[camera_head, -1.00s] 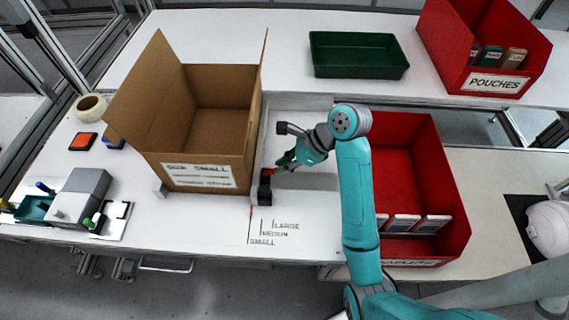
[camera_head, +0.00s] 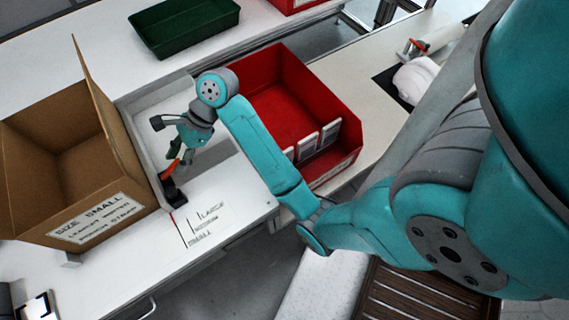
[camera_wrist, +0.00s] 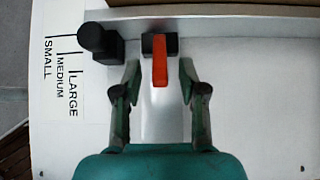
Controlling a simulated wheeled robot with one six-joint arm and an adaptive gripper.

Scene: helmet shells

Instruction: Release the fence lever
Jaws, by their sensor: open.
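The fence lever (camera_wrist: 160,62) is a short red-orange handle on a black mount. In the wrist view it points from the mount toward my gripper, between the fingertips. The lever also shows in the head view (camera_head: 169,171), beside a black block (camera_head: 173,192) at the near end of the pale fence (camera_head: 148,152). My gripper (camera_wrist: 160,76) is open, with one green-grey finger on each side of the lever and visible gaps between. In the head view my gripper (camera_head: 187,153) is just beyond the lever and partly hidden by its own wrist.
An open cardboard box (camera_head: 70,170) stands left of the fence. Size marks for small, medium and large (camera_head: 205,222) are on the white bench. A green tray (camera_head: 185,27) lies at the back.

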